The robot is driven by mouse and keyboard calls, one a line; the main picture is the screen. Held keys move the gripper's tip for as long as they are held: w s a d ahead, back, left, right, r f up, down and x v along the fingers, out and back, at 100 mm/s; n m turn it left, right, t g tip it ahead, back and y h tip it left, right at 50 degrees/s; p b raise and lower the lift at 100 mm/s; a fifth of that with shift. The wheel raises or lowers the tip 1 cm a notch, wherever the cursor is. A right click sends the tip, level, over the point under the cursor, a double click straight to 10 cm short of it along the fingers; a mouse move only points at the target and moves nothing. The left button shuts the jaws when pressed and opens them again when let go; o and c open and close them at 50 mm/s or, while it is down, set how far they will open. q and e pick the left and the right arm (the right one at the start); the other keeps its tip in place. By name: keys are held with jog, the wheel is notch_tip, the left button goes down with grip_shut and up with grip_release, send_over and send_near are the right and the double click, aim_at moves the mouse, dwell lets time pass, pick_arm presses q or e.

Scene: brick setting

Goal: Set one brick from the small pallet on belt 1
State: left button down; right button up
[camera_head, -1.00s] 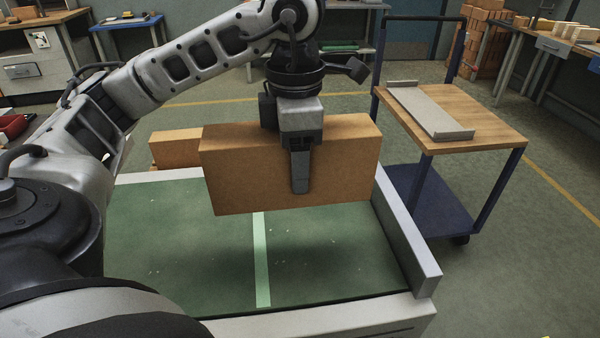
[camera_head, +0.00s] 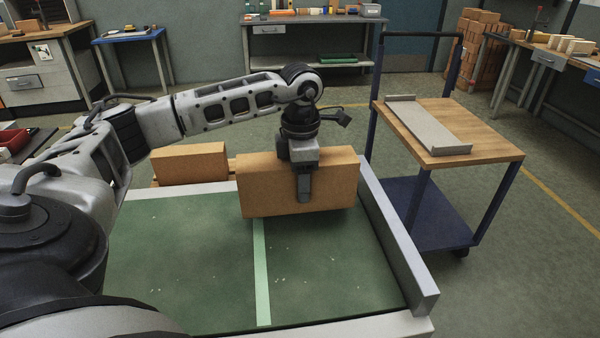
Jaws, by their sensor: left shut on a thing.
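An orange-brown brick (camera_head: 270,190) is upright on its long edge over the far part of the green belt (camera_head: 180,260). My left gripper (camera_head: 304,190) is shut on this brick from above, one finger showing on its near face. Whether the brick's underside touches the belt or hangs just above it, I cannot tell. Another brick (camera_head: 188,164) lies behind the belt's far edge on what looks like a wooden pallet (camera_head: 232,168), mostly hidden. My right gripper is not in view.
A grey side rail (camera_head: 400,245) bounds the belt on the right. A trolley with a wooden top (camera_head: 490,148) carrying a grey metal channel (camera_head: 425,122) stands to the right. A pale stripe (camera_head: 262,275) crosses the belt. The near belt is clear.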

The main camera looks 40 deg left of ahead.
pick_arm(q)
jog(key=shift+f, duration=1.35)
jog(key=shift+f, duration=0.2)
jog(key=shift+c, duration=2.2)
grip_release()
notch_tip(320, 180, up, 12)
jog(key=shift+r, duration=0.15)
